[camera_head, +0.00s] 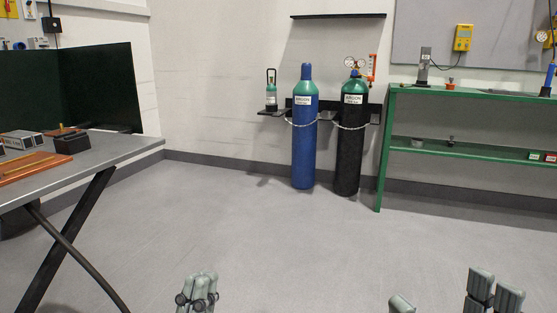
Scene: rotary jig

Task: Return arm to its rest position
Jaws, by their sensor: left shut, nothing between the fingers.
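My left gripper (198,288) shows at the bottom edge, left of the middle. Its grey fingers are close together, pointing up, with nothing between them. My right gripper (448,297) shows at the bottom right. One fingertip stands well apart from the other two, so it is open, and I see nothing between them. Both grippers are in front of bare grey floor and touch nothing that I can see. The arms behind them are out of the picture.
A metal table (108,153) with a wooden board (35,166) stands at the left before a dark green screen (100,85). A blue cylinder (305,140) and a black cylinder (347,150) are chained at the wall. A green shelf unit (460,148) stands right. The middle floor is clear.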

